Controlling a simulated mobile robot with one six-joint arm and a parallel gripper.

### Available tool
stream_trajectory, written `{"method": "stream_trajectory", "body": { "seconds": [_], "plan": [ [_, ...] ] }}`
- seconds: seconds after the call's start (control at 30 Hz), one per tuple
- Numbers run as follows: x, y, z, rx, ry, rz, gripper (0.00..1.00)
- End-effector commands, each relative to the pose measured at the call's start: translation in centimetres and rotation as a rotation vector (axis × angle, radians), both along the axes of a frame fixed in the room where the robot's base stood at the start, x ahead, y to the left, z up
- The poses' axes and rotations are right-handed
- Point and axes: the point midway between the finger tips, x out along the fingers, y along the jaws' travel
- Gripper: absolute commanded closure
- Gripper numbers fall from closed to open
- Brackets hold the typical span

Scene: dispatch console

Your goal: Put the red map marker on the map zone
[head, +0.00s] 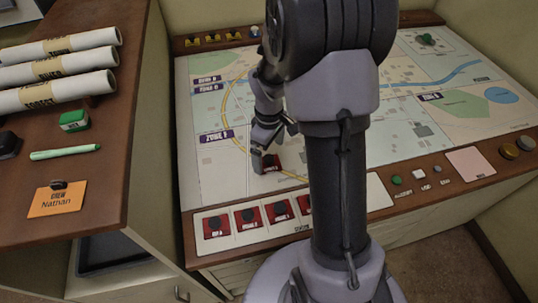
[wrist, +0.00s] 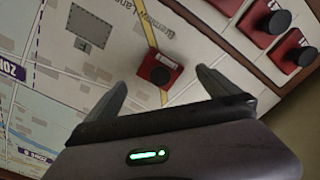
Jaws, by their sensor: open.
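In the wrist view the red marker (wrist: 160,70) lies between the two spread fingertips of my gripper (wrist: 162,78), with gaps on both sides. My gripper is open.
More red markers (head: 248,218) stand in a row on a pale strip along the console's front edge. Small buttons (head: 397,180) lie to the right.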

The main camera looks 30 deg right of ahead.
Motion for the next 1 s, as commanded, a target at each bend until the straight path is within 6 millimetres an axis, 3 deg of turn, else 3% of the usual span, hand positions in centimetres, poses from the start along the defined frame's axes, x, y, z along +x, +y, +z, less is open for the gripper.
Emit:
{"method": "stream_trajectory", "body": {
  "seconds": [0.03,0.1,0.2,0.37,0.47,0.57,0.6,0.7,0.83,1.0],
  "plan": [
    [0.1,0.0,2.3,-0.001,-0.004,0.000,0.00],
    [0.1,0.0,4.3,-0.001,-0.004,0.000,0.00],
    [0.1,0.0,6.6,-0.001,-0.004,0.000,0.00],
    [0.0,0.1,8.6,0.000,-0.004,-0.002,0.00],
    [-0.6,1.6,11.5,0.001,-0.050,-0.069,0.00],
    [-3.1,5.4,17.0,0.031,-0.160,-0.246,0.00],
    [-4.6,7.3,19.2,0.060,-0.207,-0.333,0.00],
    [-9.3,11.3,23.0,0.160,-0.311,-0.545,0.00],
    [-14.4,14.8,24.9,0.304,-0.385,-0.753,0.00],
    [-16.8,16.2,25.1,0.389,-0.403,-0.861,0.00]
  ]
}}
